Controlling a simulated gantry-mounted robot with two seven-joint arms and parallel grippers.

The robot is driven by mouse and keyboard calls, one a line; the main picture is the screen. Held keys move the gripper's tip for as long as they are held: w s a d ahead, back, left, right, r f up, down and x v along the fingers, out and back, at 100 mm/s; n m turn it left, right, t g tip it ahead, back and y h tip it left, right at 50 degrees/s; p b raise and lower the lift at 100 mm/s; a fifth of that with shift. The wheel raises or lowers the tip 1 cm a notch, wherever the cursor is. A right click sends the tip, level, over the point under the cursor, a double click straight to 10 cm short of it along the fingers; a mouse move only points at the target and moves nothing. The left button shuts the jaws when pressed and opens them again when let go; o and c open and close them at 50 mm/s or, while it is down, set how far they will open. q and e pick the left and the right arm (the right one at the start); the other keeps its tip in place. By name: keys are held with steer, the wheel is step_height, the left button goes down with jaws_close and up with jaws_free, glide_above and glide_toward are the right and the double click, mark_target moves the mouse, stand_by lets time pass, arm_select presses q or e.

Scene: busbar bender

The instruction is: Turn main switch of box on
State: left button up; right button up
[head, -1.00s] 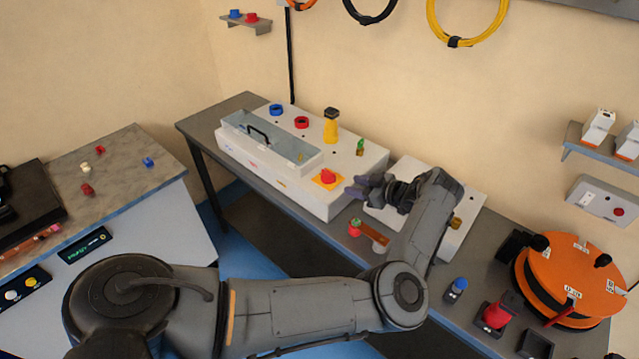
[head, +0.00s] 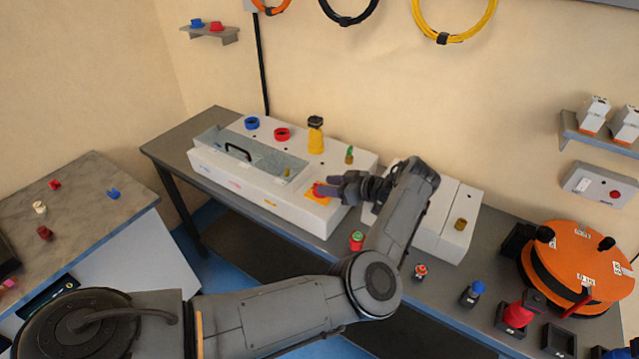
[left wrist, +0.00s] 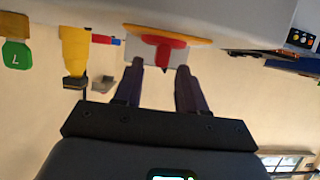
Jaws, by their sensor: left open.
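The long white box (head: 262,196) stands on the grey bench. Its main switch is a red knob (left wrist: 164,50) on a yellow plate (head: 312,197), at the box's front right corner. My left gripper (head: 323,188) reaches in from the right and partly covers the knob in the head view. In the left wrist view the left gripper (left wrist: 160,67) is open, with its two dark fingertips on either side of the knob's ridge. I cannot tell whether they touch it. My right gripper is not in view.
On the box are a blue ring (head: 252,122), a red ring (head: 282,134), a yellow post (head: 316,138) and an open tray (head: 212,140). A second white box (head: 462,222) lies right of it, behind my left arm. An orange reel (head: 580,258) stands at the right.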

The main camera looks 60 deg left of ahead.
mark_target(320, 184)
arm_select(q)
steer(key=shift+x, duration=2.05)
jaws_close()
